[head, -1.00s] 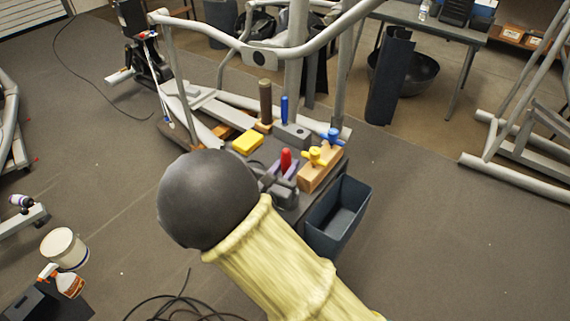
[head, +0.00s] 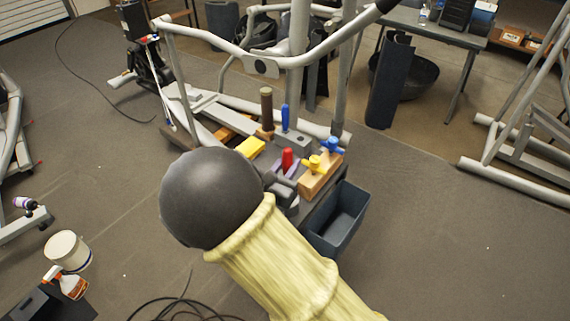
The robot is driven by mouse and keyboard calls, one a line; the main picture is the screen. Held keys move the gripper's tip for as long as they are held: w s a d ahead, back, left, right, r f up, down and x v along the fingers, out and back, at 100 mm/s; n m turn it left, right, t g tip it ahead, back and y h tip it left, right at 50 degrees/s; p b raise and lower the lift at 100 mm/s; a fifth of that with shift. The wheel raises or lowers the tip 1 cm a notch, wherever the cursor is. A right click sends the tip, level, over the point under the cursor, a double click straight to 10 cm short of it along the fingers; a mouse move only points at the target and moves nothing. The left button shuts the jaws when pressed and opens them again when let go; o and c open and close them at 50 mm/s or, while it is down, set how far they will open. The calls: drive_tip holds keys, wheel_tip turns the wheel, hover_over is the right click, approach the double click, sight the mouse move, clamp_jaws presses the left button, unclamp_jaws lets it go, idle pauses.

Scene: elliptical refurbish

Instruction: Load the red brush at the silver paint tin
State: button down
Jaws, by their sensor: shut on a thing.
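The red brush shows as a red handle (head: 287,159) standing upright among the items on the dark bench top. My gripper (head: 284,168), grey with purple fingers, is shut on the red brush. The brush's lower end and bristles are hidden by the gripper. I cannot make out the silver paint tin; my arm, with its dark round joint and yellow sleeve, covers the near left part of the bench.
A yellow block (head: 250,147), brown cylinder (head: 267,108), blue handle (head: 285,118) and wooden block (head: 318,180) with yellow and blue knobs crowd the bench. A dark open bin (head: 338,220) stands at its right. Exercise-machine tubes rise behind. A white bucket (head: 67,252) stands lower left.

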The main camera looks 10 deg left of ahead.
sight(285, 159)
drive_tip(key=shift+r+p, duration=1.35)
drive_tip(key=shift+r, duration=0.5)
drive_tip(key=shift+f, duration=0.1)
